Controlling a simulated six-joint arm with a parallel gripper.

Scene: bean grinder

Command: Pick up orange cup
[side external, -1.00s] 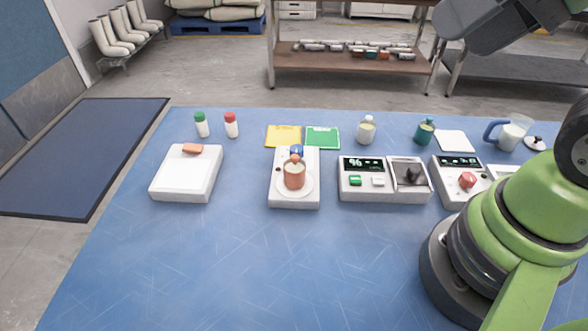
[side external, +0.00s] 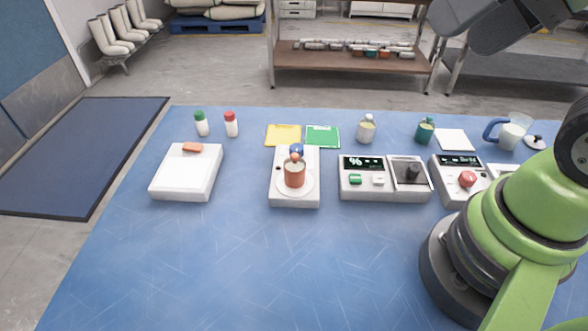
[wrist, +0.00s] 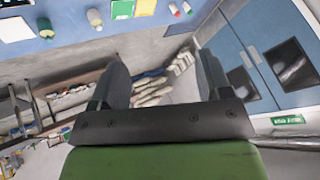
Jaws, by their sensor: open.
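The orange cup (side external: 294,173) stands upright on a round white plate (side external: 294,193) on a white and grey device near the middle of the blue table. A small blue item (side external: 297,149) shows just behind it. My gripper (wrist: 163,78) is open in the wrist view, with its two dark fingers wide apart and nothing between them. It is up high, away from the cup. The orange cup cannot be made out in the wrist view.
A white scale-like box (side external: 186,174) is left of the cup; a device with a green button (side external: 383,180) is right of it. Yellow (side external: 283,136) and green (side external: 322,138) cards lie behind. Bottles and a glass jug (side external: 513,132) stand along the back. The table's front is clear.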

